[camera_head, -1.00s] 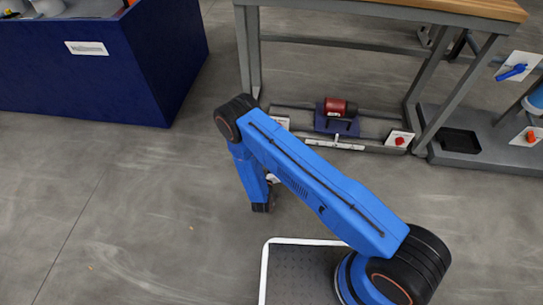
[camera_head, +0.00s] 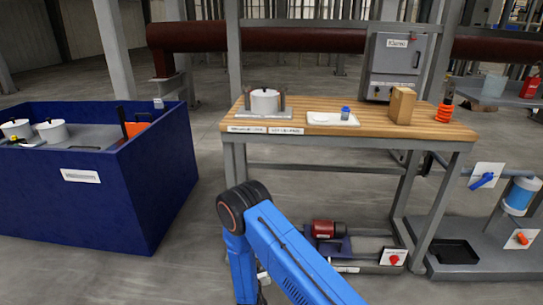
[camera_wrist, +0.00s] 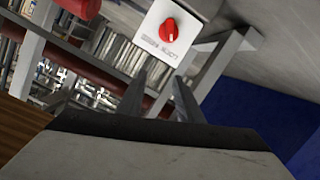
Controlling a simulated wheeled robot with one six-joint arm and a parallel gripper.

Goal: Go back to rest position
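My gripper (camera_wrist: 160,88) shows in the wrist view as two dark fingers standing apart with nothing held between them. Beyond them is a white panel with a red knob (camera_wrist: 170,31), which looks well clear of the fingers. In the head view my blue arm is folded in front of the wooden-topped workbench (camera_head: 385,138), over the floor. My gripper itself does not show in the head view.
A dark blue bin (camera_head: 150,195) with white pots stands at left. On the bench are a white pot (camera_head: 265,101), a white tray (camera_head: 322,119) and a cardboard box (camera_head: 402,104). A red pump (camera_head: 323,229) sits below the bench. The floor between bin and bench is open.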

